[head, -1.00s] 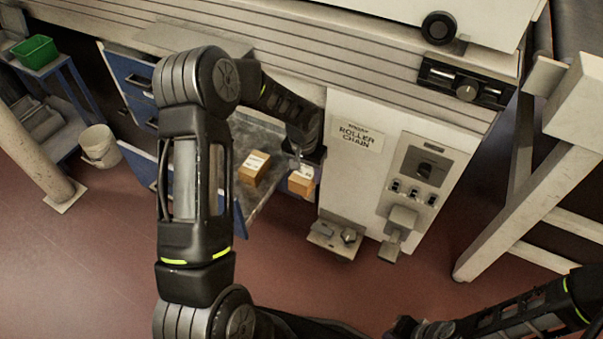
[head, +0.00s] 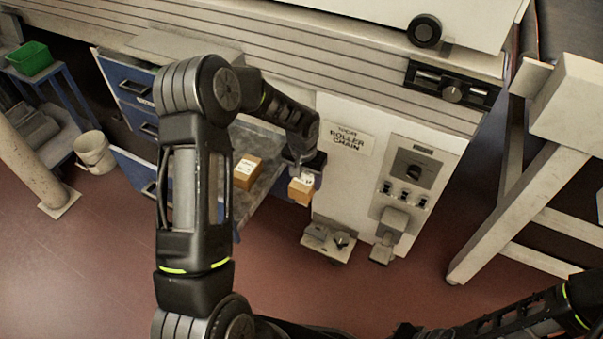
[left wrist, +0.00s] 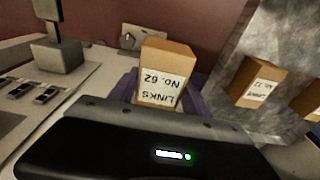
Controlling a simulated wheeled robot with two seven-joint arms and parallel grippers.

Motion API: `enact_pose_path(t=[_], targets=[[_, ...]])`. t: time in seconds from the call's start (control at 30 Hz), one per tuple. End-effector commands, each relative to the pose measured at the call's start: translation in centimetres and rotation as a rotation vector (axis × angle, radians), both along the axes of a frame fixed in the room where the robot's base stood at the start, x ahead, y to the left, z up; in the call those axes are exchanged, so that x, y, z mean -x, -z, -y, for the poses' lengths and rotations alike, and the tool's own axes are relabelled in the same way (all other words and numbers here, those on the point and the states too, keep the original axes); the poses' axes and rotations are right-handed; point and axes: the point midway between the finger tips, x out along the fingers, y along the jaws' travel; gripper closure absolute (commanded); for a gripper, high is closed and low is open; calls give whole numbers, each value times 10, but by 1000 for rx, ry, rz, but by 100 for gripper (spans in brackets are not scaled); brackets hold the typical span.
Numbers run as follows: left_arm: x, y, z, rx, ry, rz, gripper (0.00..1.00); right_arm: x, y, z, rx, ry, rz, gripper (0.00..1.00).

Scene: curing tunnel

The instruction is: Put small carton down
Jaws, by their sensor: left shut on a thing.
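My left gripper (head: 303,168) is shut on a small orange-brown carton (head: 301,190) with a white label. The carton hangs below the fingers, beside the right edge of a grey surface, left of the white control cabinet. In the left wrist view the held carton (left wrist: 165,72) reads "LINKS NO. 62", upside down. A second, similar carton (head: 246,172) rests on the grey surface (head: 268,183); part of that surface is hidden by my left arm. My right arm comes in at the lower right, but its gripper cannot be made out clearly.
The white cabinet (head: 340,185) carries a "ROLLER CHAIN" label and switches, with a small bracket (head: 328,243) low on its front. Blue drawers (head: 133,90) stand at the left. In the left wrist view another carton (left wrist: 308,102) shows at the right edge. Red floor lies open in front.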

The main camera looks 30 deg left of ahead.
Motion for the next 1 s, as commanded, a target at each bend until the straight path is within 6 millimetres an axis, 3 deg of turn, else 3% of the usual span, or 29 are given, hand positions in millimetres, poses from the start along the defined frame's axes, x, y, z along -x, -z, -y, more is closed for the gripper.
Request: enact_pose_path(t=[0.17, 0.5, 0.7, 0.83, 1.0], targets=[[2, -28, 13, -1, 9, 2, 91, 0, -26, 0, 0, 0, 0, 100], [27, -141, 74, -2, 41, 2, 91, 0, -132, 0, -1, 0, 0, 100], [46, -192, 103, -1, 49, 1, 91, 0, -179, -1, -1, 0, 0, 100], [53, -204, 112, -1, 50, 0, 91, 0, -190, -1, -1, 1, -1, 100], [55, -203, 115, 0, 50, 1, 91, 0, -190, -1, -1, 1, -1, 100]])
